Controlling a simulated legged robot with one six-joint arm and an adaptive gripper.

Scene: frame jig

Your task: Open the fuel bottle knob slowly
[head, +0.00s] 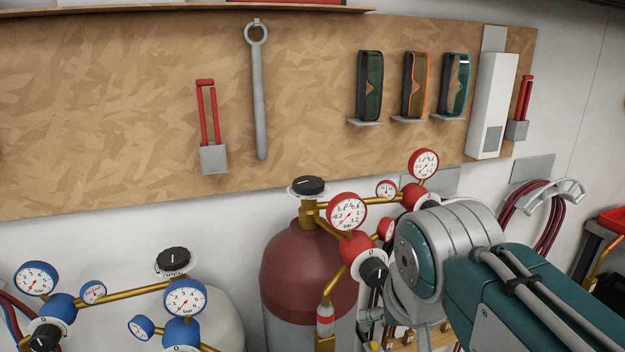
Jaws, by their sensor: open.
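The dark red bottle (305,265) stands upright against the wall, below the middle of the picture; I take it as the fuel bottle. A black knob (308,186) with a white mark sits on top of its brass valve. A red regulator with red-rimmed gauges (347,212) is joined to the valve, with a second black knob (374,272) low on its front. My arm comes in from the lower right, its grey joint close to the regulator in the picture. My gripper cannot be made out; the fingers are hidden or outside the picture. Nothing visibly touches the top knob.
A pale bottle (222,318) with a black top knob (173,262) and blue gauges (185,301) stands at lower left. Brass pipes run beside both bottles. A wooden tool board (130,110) hangs behind. Dark red hoses (551,222) hang at right. Space above the red bottle's knob looks clear.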

